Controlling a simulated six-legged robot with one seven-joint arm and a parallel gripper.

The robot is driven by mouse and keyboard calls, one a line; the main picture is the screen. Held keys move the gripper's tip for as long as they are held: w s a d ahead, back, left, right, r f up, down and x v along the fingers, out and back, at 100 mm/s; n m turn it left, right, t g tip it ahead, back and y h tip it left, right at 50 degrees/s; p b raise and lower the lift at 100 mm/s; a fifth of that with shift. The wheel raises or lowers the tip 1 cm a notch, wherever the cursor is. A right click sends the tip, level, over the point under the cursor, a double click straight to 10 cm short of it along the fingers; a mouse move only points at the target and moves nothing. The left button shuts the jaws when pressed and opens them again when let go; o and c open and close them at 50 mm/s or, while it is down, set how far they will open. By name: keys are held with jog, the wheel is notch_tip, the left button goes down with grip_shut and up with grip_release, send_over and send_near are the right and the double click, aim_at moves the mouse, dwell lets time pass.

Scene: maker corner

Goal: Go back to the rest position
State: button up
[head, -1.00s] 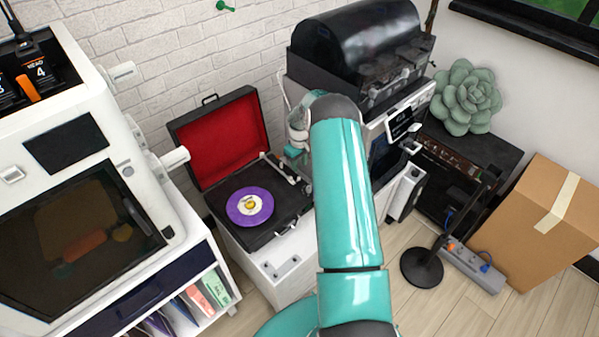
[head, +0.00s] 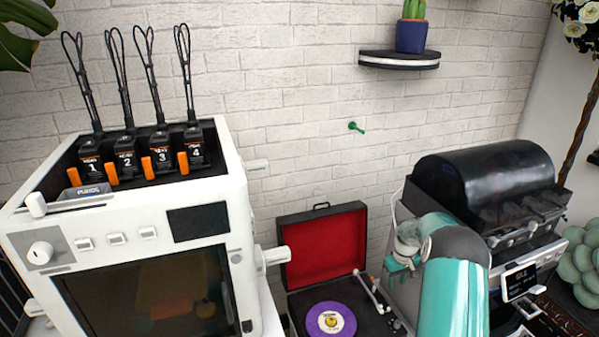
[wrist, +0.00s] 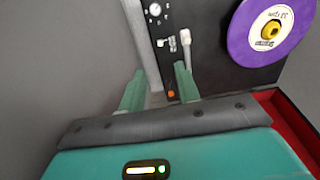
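My teal arm (head: 455,290) rises at the lower right of the head view. My gripper is partly hidden behind it; its small green fingers (head: 398,264) show beside the dark-hooded machine. In the wrist view, my gripper (wrist: 160,84) has its two green fingers apart with nothing between them. Beyond the fingers lies the record player (wrist: 205,70), with its purple record (wrist: 268,28) at the upper right. In the head view, the record player's red-lined lid (head: 322,250) stands open behind the purple record (head: 331,320).
A white machine (head: 225,262) with several numbered black heads stands at the left. The dark-hooded machine (head: 485,185) stands right of my arm. A shelf (head: 398,60) with a potted cactus (head: 411,30) and a green peg (head: 355,127) are on the brick wall.

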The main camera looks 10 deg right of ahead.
jog(key=s+a+r+t, duration=0.1)
jog(key=s+a+r, duration=0.2)
jog(key=a+r, duration=0.5)
jog(key=s+a+r+t+h, duration=0.15)
jog(key=a+r, duration=0.25)
jog(key=r, duration=0.7)
jog(key=s+a+r, duration=0.4)
jog(key=a+r, duration=0.2)
jog(key=r, duration=0.4)
jog(key=s+a+r+m+t, duration=0.1)
jog(key=s+a+r, duration=0.25)
jog(key=s, duration=0.25)
jog(key=s+a+r, duration=0.3)
jog(key=s+a, duration=0.1)
jog(key=s, duration=0.2)
jog(key=s+a+t+y, duration=0.1)
jog(key=s+a, duration=0.4)
jog(key=s, duration=0.8)
jog(key=shift+a+m+t, duration=0.2)
jog(key=shift+m+t, duration=0.1)
jog(key=shift+t, duration=0.25)
jog(key=shift+d+y, duration=0.1)
jog(key=shift+y, duration=0.15)
